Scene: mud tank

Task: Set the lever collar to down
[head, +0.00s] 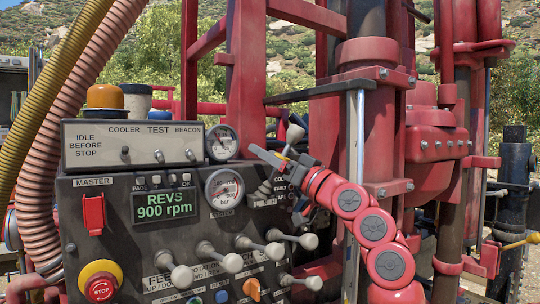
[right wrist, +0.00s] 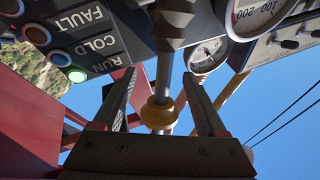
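The lever collar (right wrist: 160,113) is a yellow ring around a grey lever rod (right wrist: 165,75) in the right wrist view. In that view the rod runs up into a dark boot on the panel. My right gripper (right wrist: 158,76) is open, with one finger on each side of the rod and gaps to both. The collar lies between the fingers, close to the palm; the palm hides what is beyond. In the head view my right gripper (head: 277,159) is at the lever with a pale knob (head: 294,133); the collar shows small there. My left gripper is out of view.
The control panel (head: 130,215) fills the lower left, with several pale-knobbed levers, a red stop button (head: 101,288), a switch box (head: 130,145) and gauges (head: 224,189). A red mast (head: 375,130) stands close on the right. Indicator lamps (right wrist: 77,75) sit beside the lever.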

